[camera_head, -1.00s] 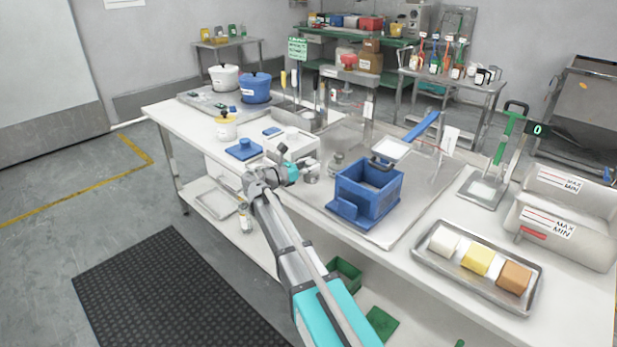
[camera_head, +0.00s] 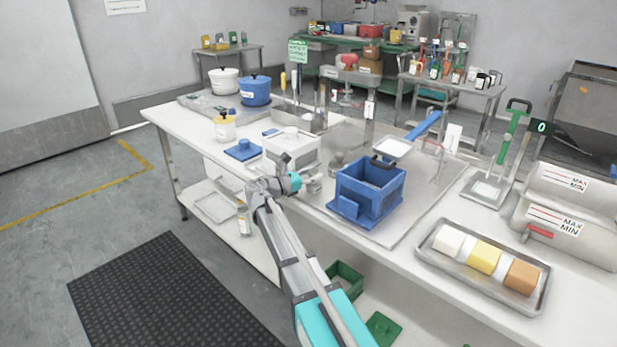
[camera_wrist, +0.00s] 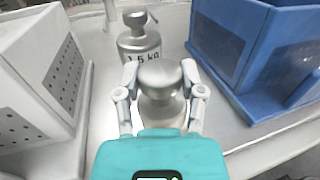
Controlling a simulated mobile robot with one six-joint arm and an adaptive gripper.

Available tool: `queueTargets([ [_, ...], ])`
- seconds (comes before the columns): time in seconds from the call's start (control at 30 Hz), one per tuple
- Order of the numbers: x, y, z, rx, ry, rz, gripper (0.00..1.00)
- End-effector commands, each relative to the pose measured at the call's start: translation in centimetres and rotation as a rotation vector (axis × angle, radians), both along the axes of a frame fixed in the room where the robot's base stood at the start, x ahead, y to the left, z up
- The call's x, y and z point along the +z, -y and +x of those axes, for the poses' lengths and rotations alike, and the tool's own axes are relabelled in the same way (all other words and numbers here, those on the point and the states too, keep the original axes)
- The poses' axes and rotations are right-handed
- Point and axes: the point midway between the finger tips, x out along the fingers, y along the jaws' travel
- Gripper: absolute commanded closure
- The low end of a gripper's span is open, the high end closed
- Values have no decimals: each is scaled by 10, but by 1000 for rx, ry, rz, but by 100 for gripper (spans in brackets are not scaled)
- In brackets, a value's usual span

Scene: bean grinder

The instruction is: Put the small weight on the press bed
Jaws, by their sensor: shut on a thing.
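My gripper (camera_wrist: 160,95) is shut on a small silver weight (camera_wrist: 158,74) with a rounded knob on top, seen from above in the wrist view. In the head view my gripper (camera_head: 307,183) is at the table's near side, between the white box and the blue box, with the small weight (camera_head: 315,186) at its tip. Whether the weight touches the surface below is unclear. A larger silver weight (camera_wrist: 139,42) with a kg label stands just beyond it and also shows in the head view (camera_head: 336,162). I cannot tell which part is the press bed.
A blue box (camera_head: 368,190) stands close to the right on a metal sheet (camera_head: 425,205). A perforated white box (camera_wrist: 45,75) stands close to the left. A tray (camera_head: 428,257) with several blocks lies farther right.

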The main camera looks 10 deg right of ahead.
Motion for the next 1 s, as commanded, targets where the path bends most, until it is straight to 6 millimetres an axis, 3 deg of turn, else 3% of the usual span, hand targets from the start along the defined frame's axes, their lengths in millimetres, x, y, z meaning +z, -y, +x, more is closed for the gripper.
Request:
queueTargets([
  [0.27, -3, 0, 0, 0, 1, -2, 100],
  [0.3, -2, 0, 0, 0, 0, 0, 43],
  [0.47, -2, 0, 0, 0, 0, 0, 15],
  [1.0, 1, 0, 0, 0, 0, 0, 15],
])
